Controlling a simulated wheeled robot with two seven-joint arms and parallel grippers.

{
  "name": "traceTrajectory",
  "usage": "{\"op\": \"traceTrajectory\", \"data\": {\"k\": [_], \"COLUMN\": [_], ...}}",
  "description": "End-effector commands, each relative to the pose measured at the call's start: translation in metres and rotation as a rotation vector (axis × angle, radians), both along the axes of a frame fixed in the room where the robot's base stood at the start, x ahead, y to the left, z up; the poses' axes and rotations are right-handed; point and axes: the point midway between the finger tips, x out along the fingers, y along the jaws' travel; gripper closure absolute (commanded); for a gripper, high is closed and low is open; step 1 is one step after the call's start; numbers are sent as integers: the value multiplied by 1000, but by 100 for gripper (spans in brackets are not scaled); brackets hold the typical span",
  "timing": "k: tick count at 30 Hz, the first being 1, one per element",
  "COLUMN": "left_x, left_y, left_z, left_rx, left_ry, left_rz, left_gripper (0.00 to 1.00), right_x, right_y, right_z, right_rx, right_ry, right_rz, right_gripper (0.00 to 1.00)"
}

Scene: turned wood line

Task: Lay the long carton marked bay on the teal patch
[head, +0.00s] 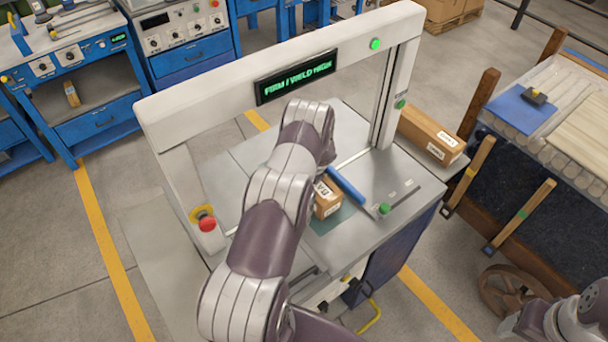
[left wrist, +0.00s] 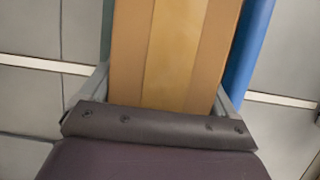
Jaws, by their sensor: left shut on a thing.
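A brown carton (head: 327,207) with a white label shows partly behind my left arm in the head view; the lettering is too small to read surely. Its near end is over the teal patch (head: 342,214), whose edge shows beside it. I cannot tell whether the carton touches the patch. In the left wrist view the carton (left wrist: 170,50), with a paler tape strip, lies between the fingers of my left gripper (left wrist: 163,85), which is shut on it. The arm hides this gripper in the head view. My right gripper is out of view; only part of that arm shows.
A blue bar (head: 345,186) lies close along the carton's right side. A white frame (head: 270,50) with a lit display spans the metal table (head: 395,205). A red stop button (head: 207,224) is at left. Another long labelled carton (head: 428,132) lies to the right, beyond the frame.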

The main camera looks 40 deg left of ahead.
Motion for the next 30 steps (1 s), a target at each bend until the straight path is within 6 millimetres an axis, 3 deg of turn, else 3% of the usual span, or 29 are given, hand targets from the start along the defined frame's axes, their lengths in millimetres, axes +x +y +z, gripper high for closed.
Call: {"op": "traceTrajectory", "data": {"k": [9, 10, 21, 30], "left_x": [1, 0, 0, -6], "left_y": [0, 0, -2, -25], "left_z": [-4, -3, 6, 62], "left_rx": [0, 0, 0, 0], "left_ry": [-2, 0, -2, -4], "left_rz": [0, 0, -1, -1], "left_gripper": [72, 1, 0, 0], "right_x": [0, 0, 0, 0], "right_y": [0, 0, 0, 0], "right_z": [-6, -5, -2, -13], "right_rx": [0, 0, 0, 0], "right_ry": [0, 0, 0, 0], "right_rz": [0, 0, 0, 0], "right_gripper": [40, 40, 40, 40]}}
